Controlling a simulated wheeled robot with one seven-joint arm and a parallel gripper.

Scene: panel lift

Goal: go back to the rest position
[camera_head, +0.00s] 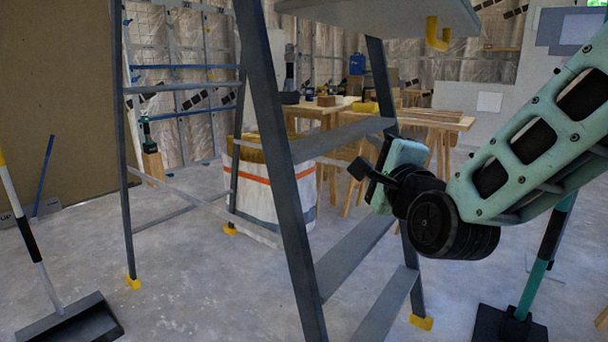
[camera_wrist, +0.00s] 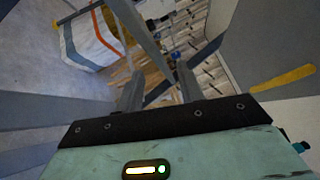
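My arm reaches in from the right in the head view. My gripper (camera_head: 366,176) is a dark and pale green hand pointing left, in front of the grey stepladder (camera_head: 283,170). In the wrist view, two dark grey fingers of my gripper (camera_wrist: 160,88) rise from the black band with a gap between them. I see nothing held between them. The fingertips are small and dim in the head view.
A white bag with an orange stripe (camera_head: 268,190) stands behind the ladder. Wooden worktables (camera_head: 430,121) stand further back. A broom-like tool (camera_head: 72,322) is at the front left. Another black-footed tool (camera_head: 510,325) is at the lower right. Bare concrete floor lies between.

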